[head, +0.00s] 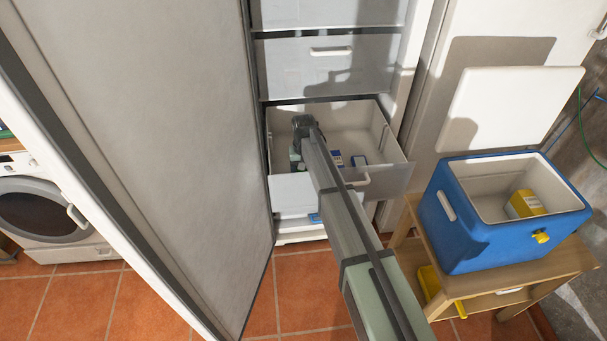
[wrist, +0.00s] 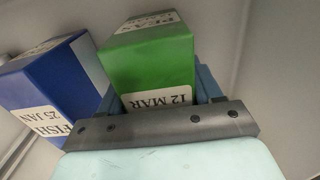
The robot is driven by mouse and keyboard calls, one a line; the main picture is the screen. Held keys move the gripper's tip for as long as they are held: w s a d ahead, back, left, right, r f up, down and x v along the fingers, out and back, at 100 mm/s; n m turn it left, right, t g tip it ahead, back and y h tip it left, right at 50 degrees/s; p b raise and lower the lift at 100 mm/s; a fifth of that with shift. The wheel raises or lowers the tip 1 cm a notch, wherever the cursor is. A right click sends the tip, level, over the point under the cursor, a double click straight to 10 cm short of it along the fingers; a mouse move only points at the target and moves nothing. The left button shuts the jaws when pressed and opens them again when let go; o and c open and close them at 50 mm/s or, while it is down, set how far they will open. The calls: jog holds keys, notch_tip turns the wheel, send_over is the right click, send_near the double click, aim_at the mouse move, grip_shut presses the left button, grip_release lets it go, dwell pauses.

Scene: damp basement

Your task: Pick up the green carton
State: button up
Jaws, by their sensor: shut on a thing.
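In the wrist view the green carton (wrist: 150,62) stands between my gripper's (wrist: 158,92) blue fingers, with a label reading "12 MAR" on its near face and a partly readable label on top. My gripper is shut on it. The carton's lower part is hidden by the gripper's dark bar. In the head view my gripper (head: 297,155) reaches down into the left part of the open freezer drawer (head: 392,150), and the green carton cannot be made out behind my arm.
A blue carton (wrist: 45,85) marked "FISH 25 JAN" is close left of the green one. The open freezer door (head: 160,140) stands left. A blue cooler (head: 465,225) holding a yellow carton (head: 524,204) sits on a wooden stand (head: 560,262) at right.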

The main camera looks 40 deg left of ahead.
jog(key=shift+c, duration=0.4)
jog(key=shift+r, duration=0.15)
notch_tip(320, 180, up, 10)
jog(key=shift+f, duration=0.15)
jog(key=shift+w+d+r, duration=0.2)
jog(key=shift+w+d, duration=0.05)
jog(key=shift+d, duration=0.05)
jog(key=w+d+r, duration=0.4)
jog(key=d, duration=0.4)
jog(key=w+d+r, duration=0.5)
jog(key=d, duration=0.3)
jog(key=d+r+m, duration=0.2)
jog(key=d+r, duration=0.1)
jog(key=d, duration=0.7)
jog(key=d+r+m, duration=0.2)
jog(key=d, duration=0.9)
jog(key=w+d, duration=0.6)
jog(key=d, duration=0.6)
jog(key=shift+s+d+f+n, duration=0.25)
jog(key=shift+d+f+n, duration=0.4)
jog(key=shift+f, duration=3.05)
jog(key=shift+s+d+f+n, duration=0.25)
jog(key=shift+d+f+n, duration=0.45)
jog(key=shift+f, duration=3.05)
jog(key=shift+s+d+f+n, duration=0.25)
jog(key=shift+d+f+n, duration=0.4)
jog(key=shift+f, duration=3.05)
